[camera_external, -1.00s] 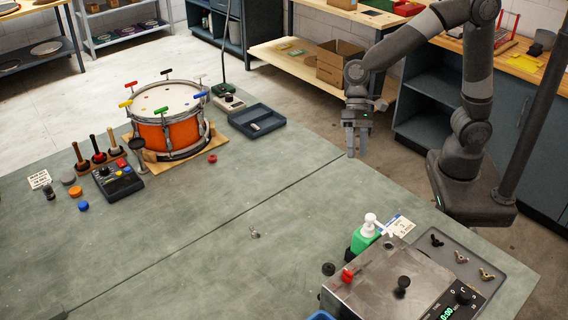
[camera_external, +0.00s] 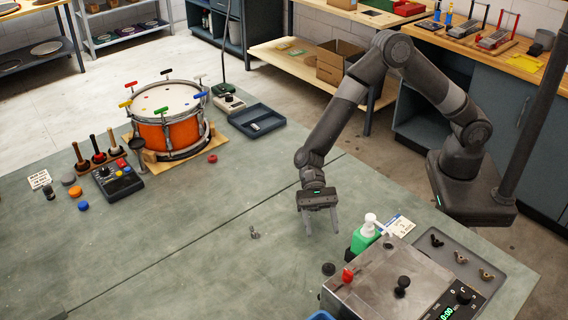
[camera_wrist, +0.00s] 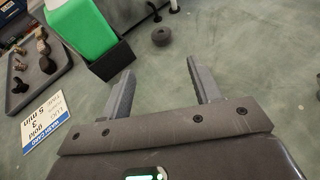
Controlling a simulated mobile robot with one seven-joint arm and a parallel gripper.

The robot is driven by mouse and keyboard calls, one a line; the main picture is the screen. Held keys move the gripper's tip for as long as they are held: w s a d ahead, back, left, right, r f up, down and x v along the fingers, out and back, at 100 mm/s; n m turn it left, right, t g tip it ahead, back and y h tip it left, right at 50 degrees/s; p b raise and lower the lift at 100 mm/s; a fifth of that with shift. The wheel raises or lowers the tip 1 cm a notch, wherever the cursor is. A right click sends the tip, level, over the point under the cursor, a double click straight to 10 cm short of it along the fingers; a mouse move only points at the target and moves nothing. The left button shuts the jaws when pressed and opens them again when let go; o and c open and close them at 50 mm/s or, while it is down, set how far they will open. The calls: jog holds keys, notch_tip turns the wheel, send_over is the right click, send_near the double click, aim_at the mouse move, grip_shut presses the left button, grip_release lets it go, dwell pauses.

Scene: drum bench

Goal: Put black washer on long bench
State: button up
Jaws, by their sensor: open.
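A small black ring, seemingly the black washer (camera_external: 328,269), lies on the green bench top (camera_external: 190,240) at the left of the metal box. The washer also shows in the wrist view (camera_wrist: 161,37), beyond and between my fingers. My gripper (camera_external: 322,230) is over the green bench, fingers pointing down, open and empty. In the wrist view my gripper (camera_wrist: 158,72) has its fingers wide apart with only bench top between them. I cannot tell which surface is called the long bench.
A green bottle (camera_external: 362,240) with a white pump stands beside my gripper. The metal box (camera_external: 385,282) and a tray of wing nuts (camera_external: 498,262) are right of the washer. A wing nut (camera_external: 254,233) lies left of my gripper. An orange drum (camera_external: 168,133) stands farther back.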

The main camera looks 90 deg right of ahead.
send_near(328, 265)
jog(key=shift+s+a+f, duration=0.3)
jog(key=shift+a+f, duration=0.2)
jog(key=shift+a, duration=0.1)
jog(key=shift+s+a+f, duration=0.3)
jog(key=shift+a+f, duration=0.25)
jog(key=shift+a, duration=0.05)
jog(key=x, duration=0.5)
jog(key=shift+w+a+r, duration=0.2)
jog(key=shift+a+r, duration=0.15)
jog(key=c, duration=1.1)
jog(key=shift+c, duration=0.2)
